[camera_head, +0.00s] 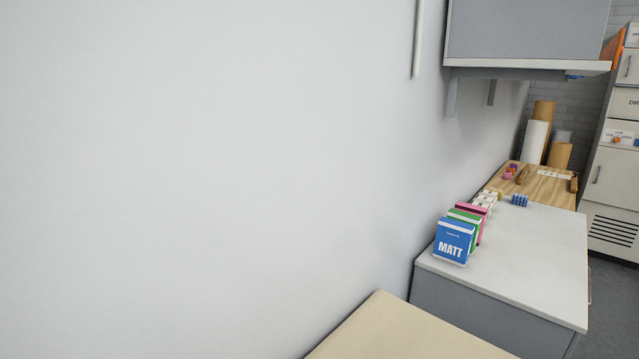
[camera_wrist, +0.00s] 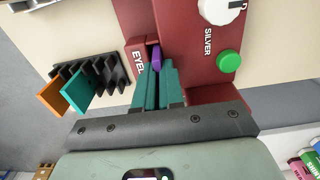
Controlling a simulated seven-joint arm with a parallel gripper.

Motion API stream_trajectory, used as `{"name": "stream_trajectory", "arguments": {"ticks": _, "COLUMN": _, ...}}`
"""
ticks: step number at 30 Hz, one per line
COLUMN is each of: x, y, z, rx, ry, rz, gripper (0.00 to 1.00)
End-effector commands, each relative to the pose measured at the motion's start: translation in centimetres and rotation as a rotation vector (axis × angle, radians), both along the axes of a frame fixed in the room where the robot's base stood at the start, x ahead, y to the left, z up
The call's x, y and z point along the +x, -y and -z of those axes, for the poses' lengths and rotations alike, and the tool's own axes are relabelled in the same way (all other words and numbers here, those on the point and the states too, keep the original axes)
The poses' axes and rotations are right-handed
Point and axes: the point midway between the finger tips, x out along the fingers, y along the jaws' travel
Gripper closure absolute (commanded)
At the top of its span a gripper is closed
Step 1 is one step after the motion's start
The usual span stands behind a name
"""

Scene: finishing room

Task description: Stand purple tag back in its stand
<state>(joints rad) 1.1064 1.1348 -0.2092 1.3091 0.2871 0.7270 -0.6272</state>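In the wrist view, my gripper (camera_wrist: 157,76) has its teal fingers close together, with a small purple tag (camera_wrist: 156,58) between their tips. The fingers look shut on the tag, which shows nearly edge-on, its lower part hidden by them. The tag is in front of a dark red machine part with a label starting "EYEL" (camera_wrist: 137,57); whether it touches that part is unclear. The black slotted stand (camera_wrist: 100,71) is left of the gripper. An orange tag (camera_wrist: 52,99) and a teal tag (camera_wrist: 78,90) stand in its left part; other slots look empty. The head view shows neither gripper nor stand.
A dark red machine (camera_wrist: 187,50) marked "SILVER", with a green button (camera_wrist: 229,62) and white knob (camera_wrist: 221,9), rises close to the fingers. In the head view, a beige top (camera_head: 400,335) lies below, and a white counter (camera_head: 535,245) holds colored boxes (camera_head: 455,240).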

Motion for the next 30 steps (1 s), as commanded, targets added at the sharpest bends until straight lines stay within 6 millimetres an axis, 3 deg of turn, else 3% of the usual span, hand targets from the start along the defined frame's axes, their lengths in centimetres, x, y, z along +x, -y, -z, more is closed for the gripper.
{"name": "stream_trajectory", "arguments": {"ticks": 8, "x": 0.0, "y": 0.0, "z": -0.4, "rx": -0.001, "ry": 0.001, "rz": 0.0, "gripper": 1.0}}
{"name": "stream_trajectory", "arguments": {"ticks": 30, "x": 0.0, "y": 0.0, "z": -6.3, "rx": -0.002, "ry": 0.001, "rz": -0.001, "gripper": 1.0}}
